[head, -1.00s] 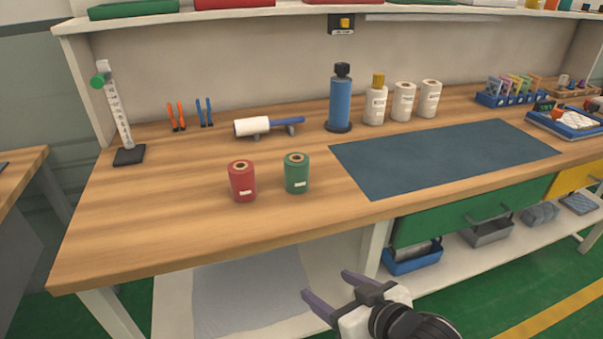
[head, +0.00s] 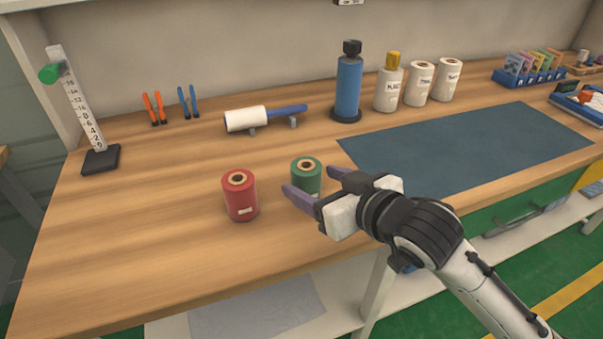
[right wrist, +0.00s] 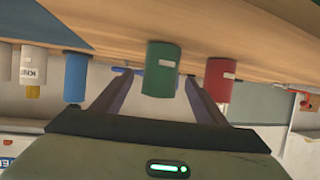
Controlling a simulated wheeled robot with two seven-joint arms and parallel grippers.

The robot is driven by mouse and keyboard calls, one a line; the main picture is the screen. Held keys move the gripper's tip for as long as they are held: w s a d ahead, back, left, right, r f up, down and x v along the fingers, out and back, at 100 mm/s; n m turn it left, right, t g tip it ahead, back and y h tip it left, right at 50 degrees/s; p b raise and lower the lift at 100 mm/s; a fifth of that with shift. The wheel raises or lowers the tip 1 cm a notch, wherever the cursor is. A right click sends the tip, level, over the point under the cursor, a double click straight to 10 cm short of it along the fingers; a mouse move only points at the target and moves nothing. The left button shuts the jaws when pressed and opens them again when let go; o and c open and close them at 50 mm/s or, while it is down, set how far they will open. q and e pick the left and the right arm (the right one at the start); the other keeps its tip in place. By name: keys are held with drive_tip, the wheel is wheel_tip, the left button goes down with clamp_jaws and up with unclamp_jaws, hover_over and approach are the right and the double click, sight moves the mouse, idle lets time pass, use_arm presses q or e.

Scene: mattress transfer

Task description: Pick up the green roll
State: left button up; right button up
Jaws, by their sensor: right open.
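The green roll (head: 307,175) stands upright on the wooden bench, just right of the red roll (head: 239,196). My right gripper (head: 312,183) is open in front of the green roll and partly hides its lower part in the head view. In the right wrist view, which is upside down, the green roll (right wrist: 161,69) shows between the two open fingers (right wrist: 158,90), a little beyond or level with their tips; contact cannot be told. The red roll (right wrist: 220,80) is outside the fingers there. My left gripper is not in view.
A white lint roller (head: 247,118) lies on a stand behind the rolls. A blue bottle (head: 348,85) and several white containers stand at the back. A dark blue mat (head: 465,150) lies to the right. The bench left of the red roll is clear.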

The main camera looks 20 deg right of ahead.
drive_tip(key=x, duration=0.7)
drive_tip(key=shift+w+a+f+b, duration=0.15)
drive_tip(key=shift+w+f+b, duration=0.05)
drive_tip(key=shift+f+b, duration=0.1)
drive_tip(key=shift+r, duration=0.15)
drive_tip(key=c, duration=1.3)
